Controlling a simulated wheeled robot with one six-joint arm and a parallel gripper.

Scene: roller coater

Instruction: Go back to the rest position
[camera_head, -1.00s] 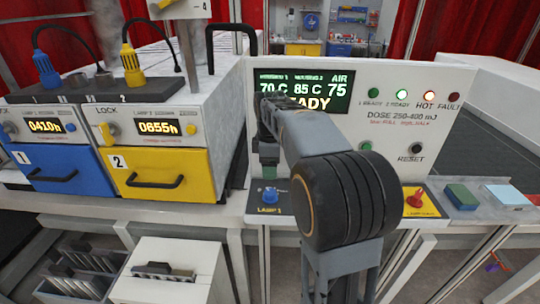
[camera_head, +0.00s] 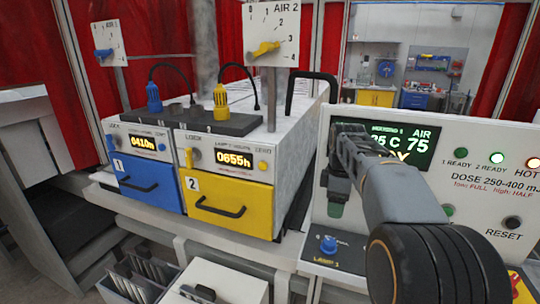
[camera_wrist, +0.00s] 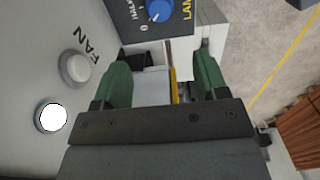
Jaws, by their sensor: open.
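My gripper (camera_head: 336,200) hangs in front of the left part of the white control panel (camera_head: 465,205), above the blue lamp 1 knob (camera_head: 328,245). In the wrist view my gripper (camera_wrist: 163,80) has its two green fingers spread apart, with nothing held between them. The blue knob (camera_wrist: 159,10) shows beyond the fingers there, and a grey FAN button (camera_wrist: 75,68) and a lit white button (camera_wrist: 52,117) lie to the left. My arm hides part of the display (camera_head: 415,150) and of the panel.
A blue drawer (camera_head: 150,185) and a yellow drawer (camera_head: 228,207) are shut, left of the panel. Two air dials (camera_head: 270,33) stand above them. Below are a rack of plates (camera_head: 140,280) and a white box (camera_head: 232,285). Red curtains (camera_head: 160,30) hang behind.

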